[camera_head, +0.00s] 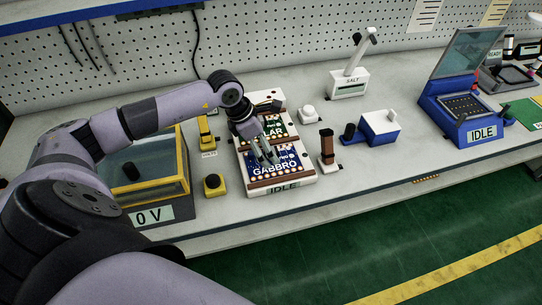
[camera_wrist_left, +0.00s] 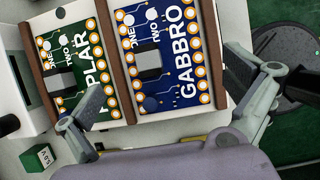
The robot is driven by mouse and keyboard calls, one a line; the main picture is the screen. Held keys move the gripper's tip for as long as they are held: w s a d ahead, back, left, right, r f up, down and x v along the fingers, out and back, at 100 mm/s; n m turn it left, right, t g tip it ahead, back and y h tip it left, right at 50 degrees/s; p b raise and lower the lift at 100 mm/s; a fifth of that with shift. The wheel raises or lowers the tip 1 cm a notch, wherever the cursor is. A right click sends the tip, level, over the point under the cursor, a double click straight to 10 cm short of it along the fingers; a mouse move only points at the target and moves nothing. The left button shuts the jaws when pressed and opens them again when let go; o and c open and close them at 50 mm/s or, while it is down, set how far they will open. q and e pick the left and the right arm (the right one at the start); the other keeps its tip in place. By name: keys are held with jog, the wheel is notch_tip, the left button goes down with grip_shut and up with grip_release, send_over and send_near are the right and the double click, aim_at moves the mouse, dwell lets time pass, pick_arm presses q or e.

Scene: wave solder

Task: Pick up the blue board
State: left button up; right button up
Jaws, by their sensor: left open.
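The blue board, lettered GABBRO (camera_head: 290,160), lies in the front slot of a white fixture (camera_head: 308,178) with brown rails. It also shows in the left wrist view (camera_wrist_left: 182,90), with gold-ringed holes along its edges and a dark block on it. My left gripper (camera_head: 266,158) is over the blue board, its fingers pointing down and apart. In the left wrist view my left gripper (camera_wrist_left: 165,78) has one finger at each side of the blue board, with nothing held. I cannot tell how high the fingertips are above it. My right gripper is not in view.
A green board (camera_head: 276,128) lies behind the blue one in the same fixture. A yellow-framed box (camera_head: 150,205) stands left. A brown post (camera_head: 327,147) and a blue-and-white device (camera_head: 378,127) stand right. Clear bench lies in front of those two.

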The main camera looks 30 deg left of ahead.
aim_at(290, 163)
pick_arm(q)
jog(key=x, duration=0.1)
jog(key=p+x, duration=0.1)
jog(key=x, duration=0.1)
jog(key=p+x, duration=0.1)
jog(key=x, duration=0.1)
jog(key=shift+d+r, duration=0.1)
jog(key=shift+d, duration=0.15)
jog(key=shift+w+f, duration=0.1)
jog(key=shift+f, duration=0.2)
jog(key=shift+c, duration=0.4)
